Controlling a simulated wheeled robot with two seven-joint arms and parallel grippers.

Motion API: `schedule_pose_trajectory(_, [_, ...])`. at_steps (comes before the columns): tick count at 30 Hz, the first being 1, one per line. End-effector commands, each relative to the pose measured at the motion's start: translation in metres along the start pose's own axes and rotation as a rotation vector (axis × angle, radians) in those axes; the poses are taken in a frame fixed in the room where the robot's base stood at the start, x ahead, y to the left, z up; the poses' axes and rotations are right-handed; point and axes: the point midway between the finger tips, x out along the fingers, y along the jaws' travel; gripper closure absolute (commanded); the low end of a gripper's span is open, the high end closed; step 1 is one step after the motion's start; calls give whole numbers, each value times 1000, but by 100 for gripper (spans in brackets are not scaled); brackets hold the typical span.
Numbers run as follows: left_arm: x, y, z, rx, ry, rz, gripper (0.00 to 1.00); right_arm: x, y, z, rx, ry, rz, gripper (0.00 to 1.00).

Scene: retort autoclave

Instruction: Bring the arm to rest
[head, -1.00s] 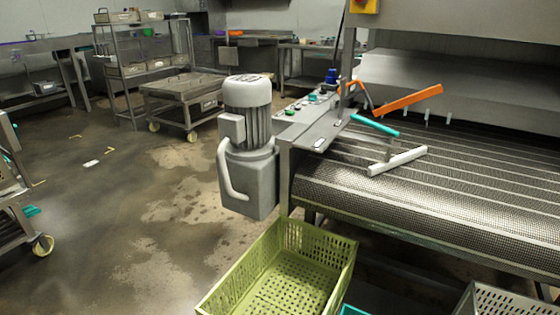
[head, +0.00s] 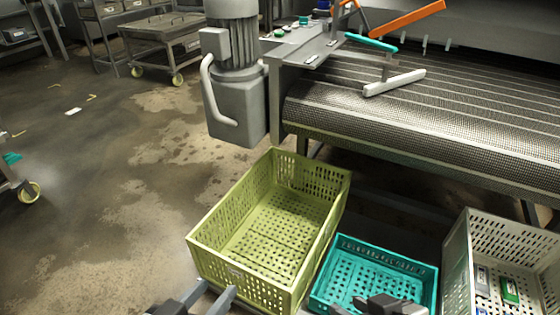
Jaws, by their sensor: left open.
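My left gripper (head: 214,291) shows at the bottom edge, with two grey fingers apart and nothing seen between them. It appears in front of the near corner of the green crate, and I cannot tell whether it touches it. My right gripper (head: 385,305) is a dark shape at the bottom edge, in front of the teal crate. Its fingers are too cut off to tell their state. Most of both arms is out of the picture.
An empty green crate (head: 233,268) stands before the conveyor (head: 420,115). A teal crate (head: 375,250) is right of it. A pale grey crate (head: 457,262) at far right holds a few small items. A motor (head: 236,85) stands left of the conveyor. The floor at left is mostly clear.

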Motion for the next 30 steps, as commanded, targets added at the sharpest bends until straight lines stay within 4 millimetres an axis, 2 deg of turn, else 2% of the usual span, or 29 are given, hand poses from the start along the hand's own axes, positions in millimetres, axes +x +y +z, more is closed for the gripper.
schedule_pose_trajectory(1, [10,-2,17,-9,19,19,56,20,-4,10,7,58,-32,67])
schedule_pose_trajectory(4, [17,1,25,-30,52,57,56,35,-15,7,28,176,-94,67])
schedule_pose_trajectory(9, [26,7,36,-60,95,112,56,49,-31,2,74,346,-185,67])
schedule_pose_trajectory(16, [34,14,50,-96,141,178,56,58,-42,1,143,531,-280,67])
schedule_pose_trajectory(18, [24,18,26,-89,125,158,56,40,-44,-19,139,517,-259,67])
schedule_pose_trajectory(26, [14,12,4,-49,64,84,56,23,-36,-34,111,454,-180,67])
schedule_pose_trajectory(30, [3,10,-13,-22,19,35,56,7,-31,-46,90,407,-127,67])
